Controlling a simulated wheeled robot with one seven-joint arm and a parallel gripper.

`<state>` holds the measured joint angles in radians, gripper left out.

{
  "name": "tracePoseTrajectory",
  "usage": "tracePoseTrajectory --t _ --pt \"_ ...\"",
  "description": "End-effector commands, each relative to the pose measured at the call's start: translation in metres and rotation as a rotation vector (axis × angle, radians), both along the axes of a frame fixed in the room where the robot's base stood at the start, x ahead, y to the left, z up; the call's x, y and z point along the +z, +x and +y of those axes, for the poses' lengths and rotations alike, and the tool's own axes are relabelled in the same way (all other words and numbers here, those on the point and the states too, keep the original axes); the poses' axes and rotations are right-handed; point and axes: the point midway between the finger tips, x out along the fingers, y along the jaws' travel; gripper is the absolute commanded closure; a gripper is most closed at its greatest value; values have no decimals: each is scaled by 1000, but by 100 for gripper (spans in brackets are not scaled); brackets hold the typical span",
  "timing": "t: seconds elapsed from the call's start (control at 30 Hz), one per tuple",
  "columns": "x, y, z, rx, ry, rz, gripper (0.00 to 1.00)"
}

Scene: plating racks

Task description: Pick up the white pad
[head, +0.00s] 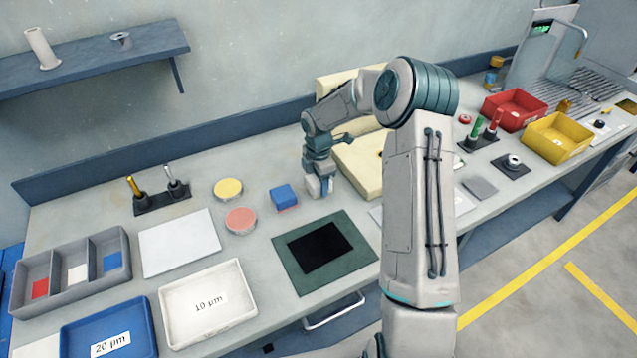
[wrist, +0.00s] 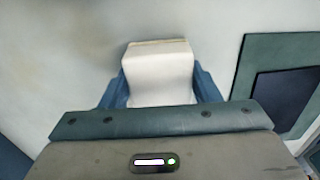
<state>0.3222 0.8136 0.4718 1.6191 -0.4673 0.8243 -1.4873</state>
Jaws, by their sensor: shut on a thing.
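The white pad (head: 313,187) is a small pale block on the workbench side of my gripper, right of the blue pad. In the wrist view the white pad (wrist: 160,72) sits between the two blue fingers, one on each side. My gripper (head: 319,178) points down and is shut on it; the fingers also show in the wrist view (wrist: 160,88). The pad is at or just above the bench top; I cannot tell whether it touches. Its lower part is hidden behind the gripper body in the wrist view.
A blue pad with a red layer (head: 284,196) lies just left. A green mat with a black centre (head: 283,256) is in front. Yellow (head: 228,189) and pink (head: 241,220) discs lie further left. A cream block (head: 357,172) stands close on the right.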

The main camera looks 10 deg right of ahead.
Motion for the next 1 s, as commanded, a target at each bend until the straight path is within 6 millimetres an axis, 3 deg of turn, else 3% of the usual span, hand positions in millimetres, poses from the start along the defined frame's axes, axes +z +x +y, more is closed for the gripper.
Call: tracePoseTrajectory --t 0.27,0.6,0.8,1.0 --pt "39 0 -3 -3 0 -7 68" --pt "82 -41 -70 -5 -2 -5 68" --pt "99 -55 -92 -3 -1 -3 68" --pt "105 -60 -100 -1 0 -1 68"
